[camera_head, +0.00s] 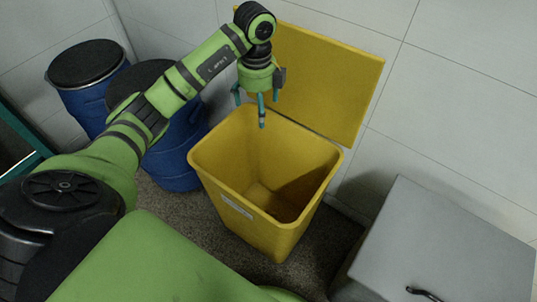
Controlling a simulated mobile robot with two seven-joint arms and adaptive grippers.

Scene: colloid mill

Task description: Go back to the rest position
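My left arm reaches in from the left, and its gripper (254,104) hangs fingers down over the back part of the open yellow bin (228,172). The teal fingers look spread apart, with nothing seen between them. The gripper appears above the bin's back rim; its exact height over the rim is hard to tell. The bin's raised yellow lid (325,85) stands behind the gripper against the wall. The visible inside of the bin looks empty, with its right side in shadow. My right gripper is not in view.
Two blue drums with dark lids stand at the left, one farther back (92,100) and one partly behind my arm (172,165). A grey box with a black handle (440,240) stands at the lower right. Pale panelled wall (455,110) closes the back.

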